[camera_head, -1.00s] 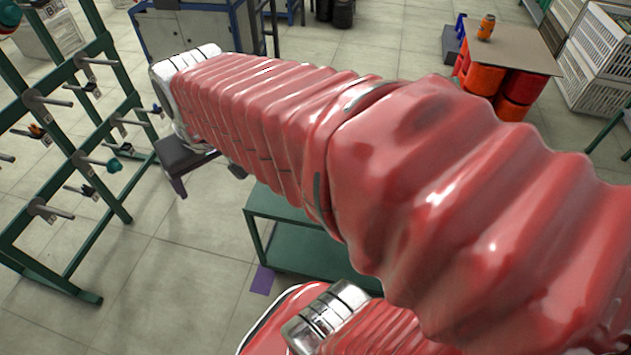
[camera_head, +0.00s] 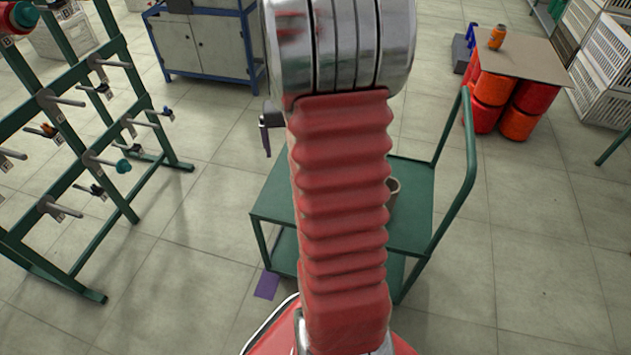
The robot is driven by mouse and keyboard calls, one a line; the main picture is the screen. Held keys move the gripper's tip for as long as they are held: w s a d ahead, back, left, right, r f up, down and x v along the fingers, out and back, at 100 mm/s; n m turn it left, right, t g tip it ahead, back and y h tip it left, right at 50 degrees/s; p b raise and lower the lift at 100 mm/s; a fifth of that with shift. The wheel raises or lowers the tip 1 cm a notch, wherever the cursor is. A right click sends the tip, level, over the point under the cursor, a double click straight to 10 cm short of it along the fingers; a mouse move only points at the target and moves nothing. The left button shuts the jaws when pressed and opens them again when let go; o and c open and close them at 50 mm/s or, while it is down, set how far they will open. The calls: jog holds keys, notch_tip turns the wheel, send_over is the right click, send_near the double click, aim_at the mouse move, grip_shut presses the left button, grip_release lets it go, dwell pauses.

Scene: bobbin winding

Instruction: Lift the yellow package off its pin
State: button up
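I see no yellow package in the head view. The green rack (camera_head: 118,200) stands at the left with several pale pins, and the pins in view look bare apart from small coloured parts. A red package with a teal end (camera_head: 18,17) is at the rack's top left corner. My arm rises through the middle of the picture. Part of my gripper (camera_head: 265,136) shows as a dark piece with a purplish finger left of the arm, above the floor and right of the rack. The rest of it is hidden behind my arm, so its opening cannot be seen.
A green cart (camera_head: 272,200) with a handle and a grey cup-like item (camera_head: 392,190) stands behind my arm. At the right, orange-red drums (camera_head: 518,124) carry a board with an orange spool (camera_head: 497,38). A blue-grey cabinet (camera_head: 205,45) stands behind. Floor between rack and cart is clear.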

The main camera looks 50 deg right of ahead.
jog(key=s+d+f+m+g, duration=0.1)
jog(key=s+d+f, duration=0.3)
jog(key=d+f, duration=0.6)
jog(key=shift+s+m+y, duration=0.25)
jog(key=shift+m+y, duration=0.15)
jog(key=shift+m, duration=0.3)
jog(key=shift+a, duration=0.1)
notch_tip(320, 180, down, 8)
jog(key=shift+f, duration=0.25)
jog(key=shift+w+a+f, duration=0.1)
jog(key=shift+w+f, duration=0.05)
jog(key=shift+f, duration=1.15)
jog(key=shift+w+f, duration=0.1)
jog(key=shift+f, duration=1.2)
jog(key=shift+c, duration=0.4)
